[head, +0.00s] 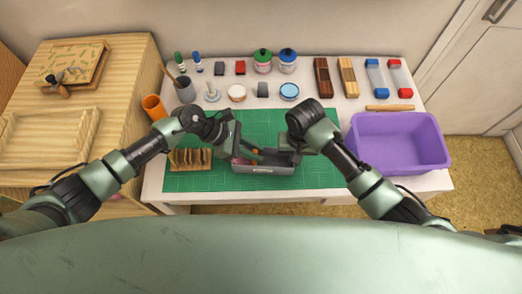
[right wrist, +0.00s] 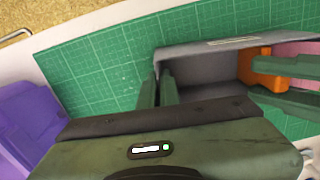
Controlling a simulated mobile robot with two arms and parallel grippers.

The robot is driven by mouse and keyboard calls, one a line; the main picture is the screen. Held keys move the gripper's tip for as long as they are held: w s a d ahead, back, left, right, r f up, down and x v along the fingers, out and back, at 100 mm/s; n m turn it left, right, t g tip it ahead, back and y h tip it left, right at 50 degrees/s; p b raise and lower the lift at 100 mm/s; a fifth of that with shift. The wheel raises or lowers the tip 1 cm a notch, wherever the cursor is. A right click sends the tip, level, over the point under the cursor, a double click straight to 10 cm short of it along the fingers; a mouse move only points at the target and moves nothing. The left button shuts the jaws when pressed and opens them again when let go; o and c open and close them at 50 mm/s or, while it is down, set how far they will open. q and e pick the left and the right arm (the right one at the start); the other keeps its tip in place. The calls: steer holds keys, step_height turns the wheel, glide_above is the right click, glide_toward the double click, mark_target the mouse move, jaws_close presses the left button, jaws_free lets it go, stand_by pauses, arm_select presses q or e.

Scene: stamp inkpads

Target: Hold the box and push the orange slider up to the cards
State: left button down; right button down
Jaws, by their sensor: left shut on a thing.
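The grey box (head: 264,169) stands on the green mat, with a label plate on its front face. In the right wrist view its grey wall (right wrist: 205,55) is near. The orange slider (right wrist: 245,68) stands across the inside of the box. Pink cards (right wrist: 298,48) show beyond it, at the box's left end in the head view. My left gripper (head: 236,148) reaches in over that end; in the right wrist view its fingers (right wrist: 285,82) are closed at the slider, partly covering it. My right gripper (right wrist: 159,90) has its fingers close together astride the box's other end wall.
A wooden rack (head: 190,160) stands left of the box on the green mat (head: 310,177). A purple bin (head: 400,143) is at the right. Ink jars, pads and stamps line the back, including a blue-lidded jar (head: 288,60). An orange cup (head: 154,106) stands at the left.

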arm_select(q)
steer(key=a, duration=0.5)
steer(key=shift+w+a, duration=0.2)
steer(key=c, duration=1.6)
jaws_free()
steer(key=shift+o, duration=0.2)
steer(key=shift+d, duration=0.1)
steer(key=v, duration=0.8)
steer(key=shift+s, duration=0.1)
